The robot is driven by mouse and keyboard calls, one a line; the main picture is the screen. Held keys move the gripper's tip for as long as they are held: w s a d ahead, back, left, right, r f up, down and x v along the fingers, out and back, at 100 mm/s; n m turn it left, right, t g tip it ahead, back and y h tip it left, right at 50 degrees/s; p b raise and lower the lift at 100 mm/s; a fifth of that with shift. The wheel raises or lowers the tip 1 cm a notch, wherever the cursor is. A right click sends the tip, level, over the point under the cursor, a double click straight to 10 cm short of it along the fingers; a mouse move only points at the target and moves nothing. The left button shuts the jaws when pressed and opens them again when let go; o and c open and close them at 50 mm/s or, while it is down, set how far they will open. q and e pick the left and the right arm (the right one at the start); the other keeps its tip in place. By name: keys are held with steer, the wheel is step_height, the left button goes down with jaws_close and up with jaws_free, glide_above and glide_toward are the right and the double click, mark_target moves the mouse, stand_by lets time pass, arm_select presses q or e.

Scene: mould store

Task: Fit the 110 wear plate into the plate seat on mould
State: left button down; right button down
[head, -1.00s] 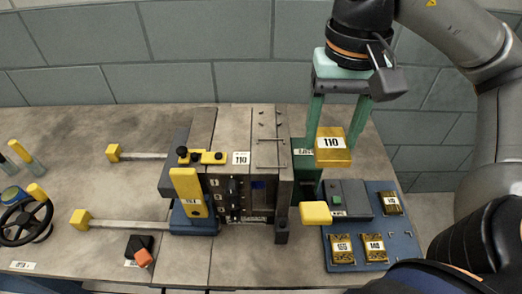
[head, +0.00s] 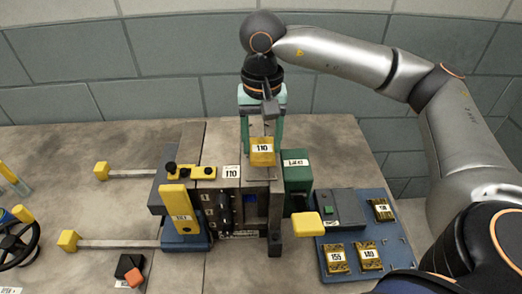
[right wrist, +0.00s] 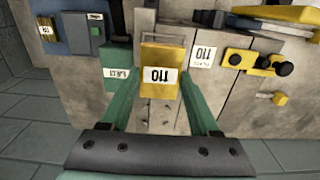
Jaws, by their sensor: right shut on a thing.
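The brass-yellow 110 wear plate (head: 262,157) is held between the green fingers of my right gripper (head: 262,140). In the right wrist view the plate (right wrist: 160,78) sits between both fingers, its 110 label facing the camera. The mould (head: 230,200) is a grey block stack with a white 110 label (head: 231,172). In the head view the plate overlaps the mould's top right part; I cannot tell whether it touches. The plate seat is not clearly visible, likely behind the plate and fingers. My left gripper is not in view.
A green box (head: 298,176) stands right of the mould. A blue tray (head: 392,232) holds plates labelled 155 (head: 336,258) and 140 (head: 368,256), plus another. A yellow-ended handle (head: 305,224) sticks out between. Yellow-tipped rods (head: 68,241) and a handwheel (head: 18,245) are at left.

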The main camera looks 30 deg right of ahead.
mark_target(261, 146)
steer(key=f, duration=0.3)
steer(key=shift+w+f, duration=0.15)
steer(key=shift+w, duration=0.05)
steer(key=shift+f, duration=0.1)
steer(key=shift+f, duration=0.1)
steer(key=shift+f, duration=0.15)
steer(key=c, duration=0.6)
jaws_free()
steer(key=o, duration=0.5)
